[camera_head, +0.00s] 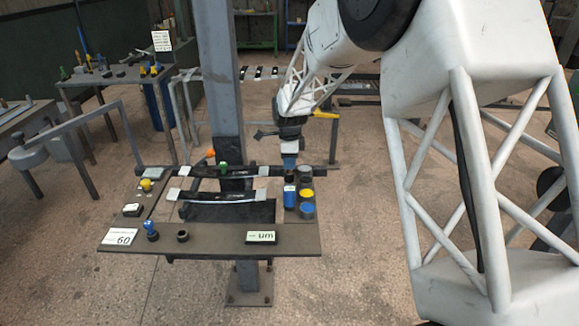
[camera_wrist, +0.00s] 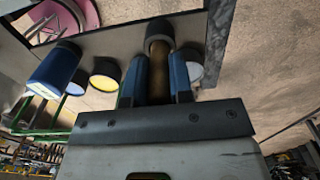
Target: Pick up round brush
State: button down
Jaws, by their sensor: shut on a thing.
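The round brush (camera_wrist: 159,78) shows in the wrist view as a brown, wood-coloured cylinder with a dark grey round end. My gripper (camera_wrist: 157,62) has its two blue fingers on either side of the brown part and is shut on it. In the head view my gripper (camera_head: 290,168) points down at the right end of the work board, just behind the round containers. The brush cannot be made out clearly there, and I cannot tell whether it is clear of the board.
A blue labelled container (camera_head: 290,196), a yellow-topped one (camera_head: 306,195) and a blue-topped one (camera_head: 307,211) stand close to my gripper. The board (camera_head: 210,238) also carries dark strips (camera_head: 228,211) and small knobs. A grey post (camera_head: 218,70) rises behind it.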

jog(key=shift+r, duration=5)
jog(key=s+d, duration=0.3)
jog(key=d, duration=0.2)
jog(key=shift+s+d+f, duration=0.2)
jog(key=shift+s, duration=0.05)
jog(key=shift+f, duration=0.15)
jog(key=shift+f, duration=2.85)
jog(key=shift+f, duration=0.55)
